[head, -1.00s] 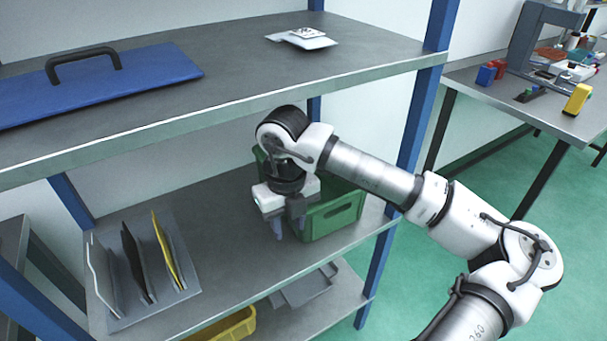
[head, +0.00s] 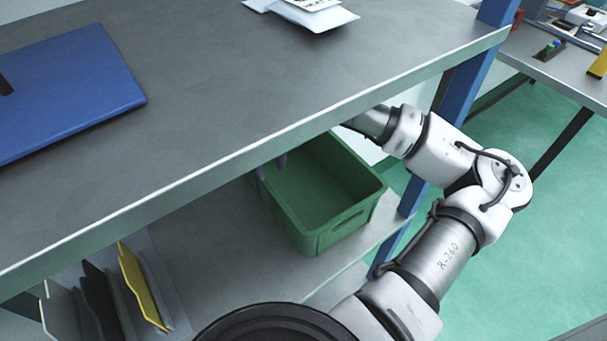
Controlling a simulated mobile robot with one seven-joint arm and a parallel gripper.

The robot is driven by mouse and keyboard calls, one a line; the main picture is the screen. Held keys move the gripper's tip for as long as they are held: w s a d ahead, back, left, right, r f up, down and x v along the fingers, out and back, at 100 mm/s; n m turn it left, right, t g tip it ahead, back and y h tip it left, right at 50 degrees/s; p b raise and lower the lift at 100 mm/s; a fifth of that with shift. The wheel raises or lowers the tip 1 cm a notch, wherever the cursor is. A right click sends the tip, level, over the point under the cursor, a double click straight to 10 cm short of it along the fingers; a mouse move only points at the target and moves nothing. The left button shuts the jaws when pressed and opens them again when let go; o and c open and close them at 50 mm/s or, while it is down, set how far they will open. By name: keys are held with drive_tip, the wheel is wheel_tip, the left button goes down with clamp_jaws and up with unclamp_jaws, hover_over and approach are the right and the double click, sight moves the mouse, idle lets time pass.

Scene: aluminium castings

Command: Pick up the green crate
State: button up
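The green crate (head: 335,230) is an open, empty-looking box on the middle shelf, under the upper shelf's front edge. Its far left part is hidden by that edge. My gripper (head: 271,167) is mostly hidden behind the upper shelf. Only two dark fingertips show below the edge, at the crate's left far rim, a little apart from each other. I cannot tell whether the crate's wall is between them or whether they touch it.
The upper shelf (head: 230,95) overhangs the crate and holds a blue case (head: 70,95) and white packets (head: 300,12). A rack (head: 165,265) with upright plates, one yellow, stands left on the middle shelf. A blue post (head: 465,85) stands right of the crate.

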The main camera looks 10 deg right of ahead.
sight(268, 181)
drive_tip(key=shift+s+a+f+p, duration=0.2)
drive_tip(key=shift+f+p, duration=0.45)
drive_tip(key=shift+f, duration=1.05)
drive_tip(key=shift+s+a+f+p, duration=0.15)
drive_tip(key=shift+f+p, duration=0.45)
drive_tip(key=shift+f, duration=1.05)
drive_tip(key=shift+w, duration=0.1)
drive_tip(key=shift+c, duration=0.3)
clamp_jaws()
